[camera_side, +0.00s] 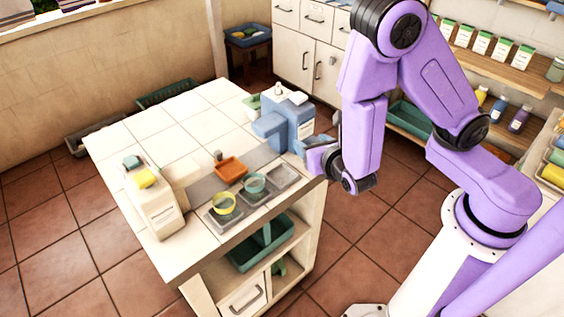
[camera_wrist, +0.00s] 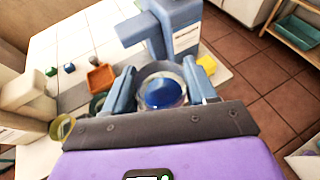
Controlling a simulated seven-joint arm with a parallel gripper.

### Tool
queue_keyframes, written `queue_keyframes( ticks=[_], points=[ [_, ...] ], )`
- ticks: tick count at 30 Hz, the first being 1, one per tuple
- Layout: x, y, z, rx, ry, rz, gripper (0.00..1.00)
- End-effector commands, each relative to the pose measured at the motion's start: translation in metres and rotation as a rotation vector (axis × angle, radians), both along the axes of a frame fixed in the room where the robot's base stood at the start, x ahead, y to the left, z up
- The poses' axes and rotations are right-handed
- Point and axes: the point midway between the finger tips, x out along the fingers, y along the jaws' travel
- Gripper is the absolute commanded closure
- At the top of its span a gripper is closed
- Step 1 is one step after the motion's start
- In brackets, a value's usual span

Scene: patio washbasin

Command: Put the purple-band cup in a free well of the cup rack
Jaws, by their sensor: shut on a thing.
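My gripper (camera_wrist: 162,88) is shut on a round, pale-rimmed cup (camera_wrist: 150,72) with deep blue showing inside it. I cannot make out a purple band from this angle. In the side view my gripper (camera_side: 319,158) is at the table's right edge, beside the blue dispenser, and the held cup is not clearly visible. The cup rack (camera_side: 236,212) is along the table's front edge. A yellow-band cup (camera_side: 223,204) stands in its left well and a teal cup (camera_side: 254,184) in its middle well. The right well (camera_side: 283,175) looks empty.
The blue dispenser (camera_side: 270,128) stands close behind my gripper. An orange tray (camera_side: 230,168) lies behind the rack. A yellow block (camera_wrist: 207,64) shows right of the cup. The tiled tabletop (camera_side: 185,120) is mostly clear behind.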

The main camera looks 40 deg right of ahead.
Motion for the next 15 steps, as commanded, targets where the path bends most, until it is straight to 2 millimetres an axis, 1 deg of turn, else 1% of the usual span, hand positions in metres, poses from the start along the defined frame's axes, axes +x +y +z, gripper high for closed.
queue_keyframes(
  ticks=[15],
  points=[
    [0.034, 0.008, -0.016, -0.001, 0.001, -0.001, 0.75]
  ],
)
